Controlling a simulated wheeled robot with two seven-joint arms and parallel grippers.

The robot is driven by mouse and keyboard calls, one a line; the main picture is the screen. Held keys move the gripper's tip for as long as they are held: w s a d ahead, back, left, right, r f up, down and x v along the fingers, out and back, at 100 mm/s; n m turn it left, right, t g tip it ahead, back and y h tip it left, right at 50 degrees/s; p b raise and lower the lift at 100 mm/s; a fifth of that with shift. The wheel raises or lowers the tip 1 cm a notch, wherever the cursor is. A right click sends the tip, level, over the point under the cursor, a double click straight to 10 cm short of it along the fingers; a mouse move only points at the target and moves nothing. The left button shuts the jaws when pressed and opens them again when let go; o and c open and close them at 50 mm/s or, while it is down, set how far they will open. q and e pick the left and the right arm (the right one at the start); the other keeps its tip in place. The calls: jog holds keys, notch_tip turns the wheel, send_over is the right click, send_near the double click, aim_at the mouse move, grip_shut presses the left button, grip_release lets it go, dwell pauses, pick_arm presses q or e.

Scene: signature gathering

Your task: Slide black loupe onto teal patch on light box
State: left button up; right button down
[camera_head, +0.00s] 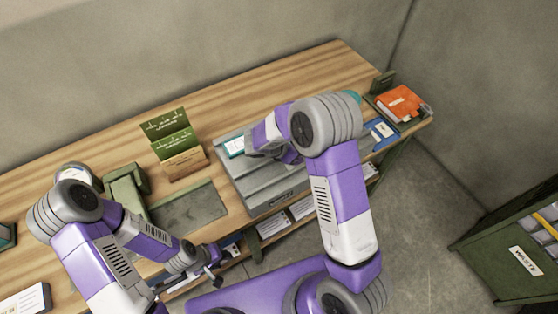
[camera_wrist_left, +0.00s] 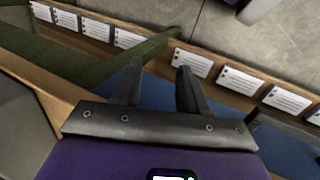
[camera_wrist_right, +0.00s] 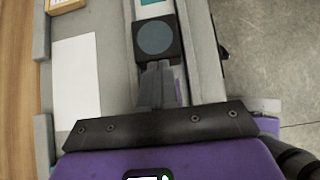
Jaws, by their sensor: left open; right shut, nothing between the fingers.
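The black loupe (camera_wrist_right: 155,38), a square block with a round grey-teal lens, lies on the grey light box (camera_head: 255,190). The teal patch (camera_wrist_right: 156,3) is partly seen on a white card just beyond the loupe in the right wrist view. The card also shows at the box's left in the head view. My right gripper (camera_wrist_right: 157,68) is shut and empty, its fingertips at the loupe's near edge; I cannot tell whether they touch. In the head view my arm hides the loupe. My left gripper (camera_wrist_left: 156,72) is open and empty near the table's front edge.
A white panel (camera_wrist_right: 77,90) lies beside the loupe's lane. Green cards in a wooden holder (camera_head: 180,155) stand left of the light box. An orange book (camera_head: 402,102) lies at the right end. A green waste bin (camera_head: 500,265) stands at right.

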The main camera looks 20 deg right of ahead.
jog(key=d, duration=0.3)
jog(key=w+d, duration=0.1)
jog(key=d, duration=0.5)
jog(key=shift+w+d, duration=0.3)
jog(key=shift+w, duration=0.1)
jog(key=a, duration=0.4)
jog(key=shift+s+a+r, duration=0.3)
jog(key=shift+s+a, duration=0.05)
jog(key=p+v, duration=0.1)
jog(key=v, duration=0.8)
